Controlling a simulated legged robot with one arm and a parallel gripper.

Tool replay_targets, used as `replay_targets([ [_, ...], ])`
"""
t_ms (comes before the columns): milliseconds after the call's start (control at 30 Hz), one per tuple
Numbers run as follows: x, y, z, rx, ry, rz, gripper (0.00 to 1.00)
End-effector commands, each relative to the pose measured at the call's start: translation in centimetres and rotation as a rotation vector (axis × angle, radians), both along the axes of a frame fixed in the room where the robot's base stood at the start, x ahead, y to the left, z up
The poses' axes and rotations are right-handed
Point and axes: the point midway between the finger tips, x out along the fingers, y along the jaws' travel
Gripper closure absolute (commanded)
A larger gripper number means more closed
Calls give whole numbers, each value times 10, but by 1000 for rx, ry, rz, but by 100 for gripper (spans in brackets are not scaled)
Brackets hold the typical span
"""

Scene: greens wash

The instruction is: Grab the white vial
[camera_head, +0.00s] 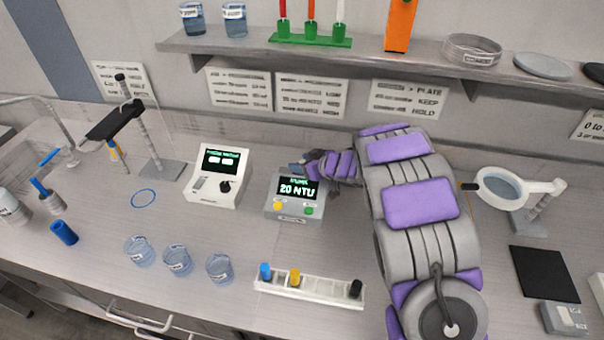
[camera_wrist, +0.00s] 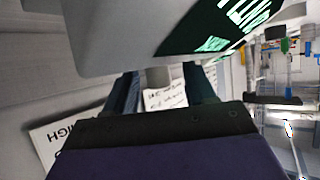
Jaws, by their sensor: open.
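My gripper (camera_head: 300,168) is at the back edge of the turbidity meter (camera_head: 295,207), whose screen reads 20 NTU. In the wrist view its two dark fingers (camera_wrist: 163,85) are apart, close to the meter's grey casing (camera_wrist: 120,25). A small pale, blunt piece (camera_wrist: 158,76) shows between the fingers; it may be the white vial, but I cannot tell for sure. In the head view my arm and the meter hide that spot. The white rack (camera_head: 325,292) in front holds blue-, yellow- and black-capped vials.
A white instrument (camera_head: 217,178) stands left of the meter. Several beakers (camera_head: 178,260) stand at front left. A magnifier (camera_head: 505,187) and a black pad (camera_head: 543,274) are on the right. Above, a shelf (camera_head: 380,56) holds a green rack of coloured tubes (camera_head: 310,40).

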Motion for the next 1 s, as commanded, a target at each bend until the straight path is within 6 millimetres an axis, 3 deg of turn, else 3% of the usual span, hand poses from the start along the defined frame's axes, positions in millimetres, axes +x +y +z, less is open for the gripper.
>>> replay_targets([
  [233,3,3,-1,0,0,-1,45],
  [800,2,3,-2,-1,0,0,100],
  [1000,2,3,-2,-1,0,0,100],
])
